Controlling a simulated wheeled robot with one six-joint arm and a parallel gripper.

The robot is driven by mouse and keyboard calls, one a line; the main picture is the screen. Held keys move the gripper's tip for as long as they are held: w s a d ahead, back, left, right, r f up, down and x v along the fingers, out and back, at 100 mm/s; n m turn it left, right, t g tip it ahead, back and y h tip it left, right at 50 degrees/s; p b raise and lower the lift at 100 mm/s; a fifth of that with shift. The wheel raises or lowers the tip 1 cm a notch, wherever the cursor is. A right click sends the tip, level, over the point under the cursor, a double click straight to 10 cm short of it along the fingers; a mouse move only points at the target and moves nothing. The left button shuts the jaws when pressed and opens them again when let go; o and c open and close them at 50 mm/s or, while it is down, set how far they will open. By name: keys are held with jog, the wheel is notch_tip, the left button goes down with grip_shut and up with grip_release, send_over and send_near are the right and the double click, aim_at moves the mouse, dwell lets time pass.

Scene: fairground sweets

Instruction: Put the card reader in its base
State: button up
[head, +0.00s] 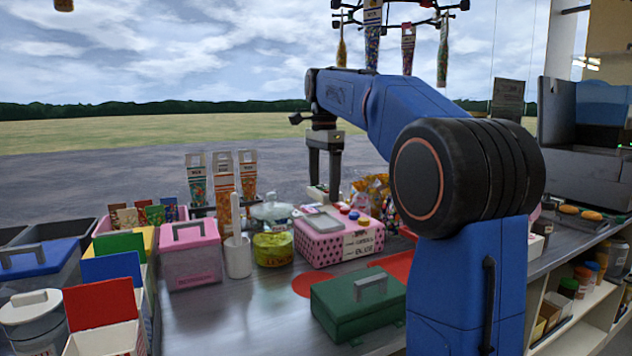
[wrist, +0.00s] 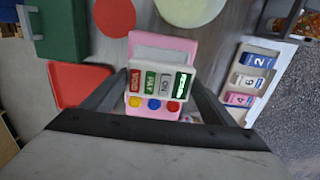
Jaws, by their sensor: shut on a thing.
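My gripper (wrist: 160,88) is shut on the card reader (wrist: 160,82), a pale block with labelled keys such as VOID and PAY and a green-lit part. In the head view my gripper (head: 324,178) hangs down over the counter, with the reader (head: 318,193) small between its fingers. Below it is a pink dotted box (head: 338,245) with a grey panel and coloured buttons on top; it also shows in the wrist view (wrist: 178,45), partly hidden by the reader. The reader appears to be above this box; contact is not clear. I cannot tell for certain whether this box is the base.
A green case (head: 358,303), a red tray (head: 392,266) and a red disc (head: 310,285) lie in front. A yellow-green tin (head: 272,248), a white holder (head: 238,256) and a pink lidded box (head: 190,258) stand left. A white rack of numbered cards (wrist: 247,78) stands right in the wrist view.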

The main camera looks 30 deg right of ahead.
jog(key=shift+f, duration=2.65)
jog(key=shift+f, duration=0.6)
jog(key=o, duration=1.2)
jog(key=shift+r, duration=4.5)
